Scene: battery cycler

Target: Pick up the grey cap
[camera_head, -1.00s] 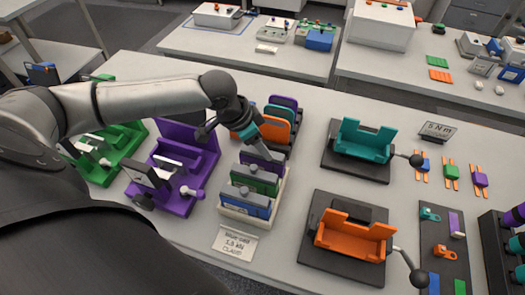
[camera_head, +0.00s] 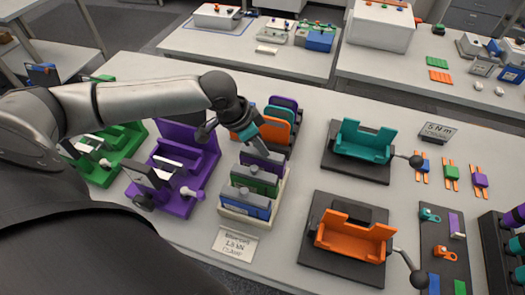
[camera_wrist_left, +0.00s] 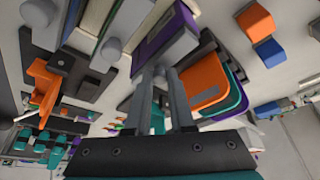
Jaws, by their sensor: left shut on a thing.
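A pale rack (camera_head: 284,190) in the head view holds a blue, a green and a purple block in a row, each with a grey top. My left gripper (camera_head: 264,152) points down at the purple block (camera_head: 260,162), the rearmost of the three. It is shut on the grey cap on top of that block; the fingers hide much of the cap in the head view. In the left wrist view the two fingers (camera_wrist_left: 165,75) close on the grey cap (camera_wrist_left: 163,52), with the purple block (camera_wrist_left: 178,27) right beside it. The cap shows no clear gap from the block. My right gripper is out of view.
Orange, teal and purple rounded plates (camera_head: 278,125) stand just behind the rack. A purple clamp fixture (camera_head: 180,170) is to its left. Teal (camera_head: 365,140) and orange (camera_head: 352,238) fixtures with levers are to its right.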

